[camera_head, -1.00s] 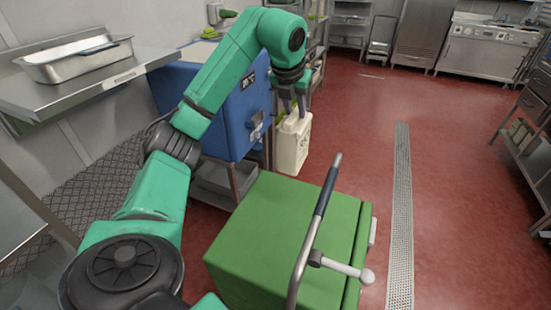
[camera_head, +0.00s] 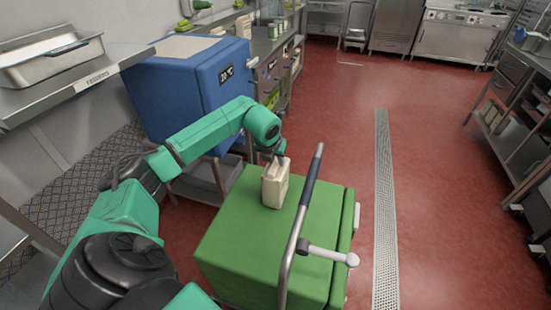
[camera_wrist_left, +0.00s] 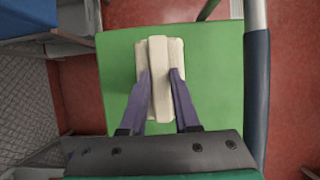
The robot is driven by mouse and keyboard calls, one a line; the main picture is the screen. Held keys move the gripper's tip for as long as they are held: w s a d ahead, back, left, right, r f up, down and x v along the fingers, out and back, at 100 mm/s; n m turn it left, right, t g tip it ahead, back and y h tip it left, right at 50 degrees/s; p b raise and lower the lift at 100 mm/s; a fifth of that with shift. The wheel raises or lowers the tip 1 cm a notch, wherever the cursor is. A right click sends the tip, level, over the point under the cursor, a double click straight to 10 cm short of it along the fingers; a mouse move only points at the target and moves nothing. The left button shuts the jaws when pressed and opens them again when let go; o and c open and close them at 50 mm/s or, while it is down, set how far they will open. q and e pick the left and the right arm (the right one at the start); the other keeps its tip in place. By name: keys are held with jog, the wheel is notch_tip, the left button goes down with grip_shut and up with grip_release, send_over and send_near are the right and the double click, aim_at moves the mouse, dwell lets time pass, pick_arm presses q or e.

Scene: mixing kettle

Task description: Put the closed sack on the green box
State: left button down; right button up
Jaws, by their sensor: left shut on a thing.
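The cream sack (camera_head: 274,184) is upright over the back part of the green box (camera_head: 245,240), near its middle. Its base appears at the lid, but I cannot tell for sure whether it touches. My left gripper (camera_head: 279,160) is shut on the top of the sack. In the left wrist view the sack (camera_wrist_left: 159,62) lies between the two fingers of my left gripper (camera_wrist_left: 160,85), with the green lid (camera_wrist_left: 215,75) around it. My right gripper is not in view.
A metal handle with a dark grip (camera_head: 312,175) rises along the right side of the green box. A blue box (camera_head: 190,85) stands behind to the left. A steel shelf with a metal pan (camera_head: 50,62) is at far left. Red floor is clear to the right.

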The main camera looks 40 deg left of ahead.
pick_arm(q)
jog(key=shift+f, duration=0.15)
jog(key=c, duration=0.6)
grip_release()
jog(key=shift+c, duration=0.2)
jog(key=shift+s, duration=0.1)
jog(key=b+v, duration=0.1)
jog(key=v, duration=1.1)
jog(key=shift+b, duration=0.35)
